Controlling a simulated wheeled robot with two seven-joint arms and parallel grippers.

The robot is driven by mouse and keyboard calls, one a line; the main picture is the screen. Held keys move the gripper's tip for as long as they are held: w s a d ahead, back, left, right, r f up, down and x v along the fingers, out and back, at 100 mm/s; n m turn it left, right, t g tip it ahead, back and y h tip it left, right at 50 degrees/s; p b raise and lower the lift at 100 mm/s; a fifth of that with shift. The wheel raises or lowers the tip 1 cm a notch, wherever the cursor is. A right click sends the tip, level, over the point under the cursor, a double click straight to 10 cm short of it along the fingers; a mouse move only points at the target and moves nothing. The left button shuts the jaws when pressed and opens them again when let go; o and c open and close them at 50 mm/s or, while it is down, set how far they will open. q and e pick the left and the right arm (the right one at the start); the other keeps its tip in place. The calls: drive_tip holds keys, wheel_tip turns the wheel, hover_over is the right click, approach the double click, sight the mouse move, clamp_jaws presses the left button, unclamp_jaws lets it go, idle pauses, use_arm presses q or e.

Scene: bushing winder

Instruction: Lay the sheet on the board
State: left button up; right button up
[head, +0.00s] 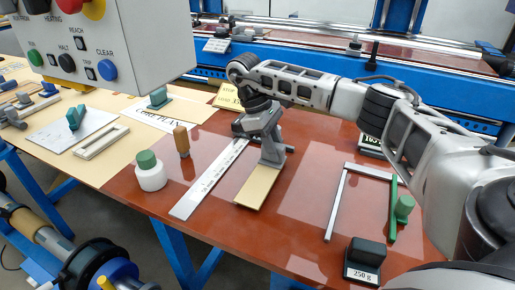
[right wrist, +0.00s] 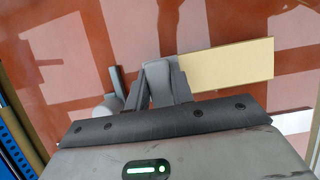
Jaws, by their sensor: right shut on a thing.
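A narrow tan sheet (head: 257,188) lies low over the red-brown tabletop, and also shows in the right wrist view (right wrist: 228,64). My right gripper (head: 272,158) points down at its far end, shut on a grey piece at that end. In the right wrist view the closed fingers (right wrist: 160,85) cover that end of the sheet. I cannot tell whether the sheet touches the table. A broad tan surface (head: 115,168) on the left looks like the board, though I cannot be sure. My left gripper is not in view.
A printed white strip (head: 205,185) lies left of the sheet. A frame (head: 337,205), a green piece (head: 404,208) and a 250 g weight (head: 364,262) are at right. A control box (head: 110,45) hangs upper left.

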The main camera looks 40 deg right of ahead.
drive_tip(key=shift+s+d+f, duration=0.15)
drive_tip(key=shift+d+f, duration=0.05)
drive_tip(key=shift+f, duration=0.25)
drive_tip(key=o, duration=1)
drive_tip(key=shift+f, duration=0.1)
drive_tip(key=shift+a, duration=0.1)
drive_tip(key=v, duration=1.2)
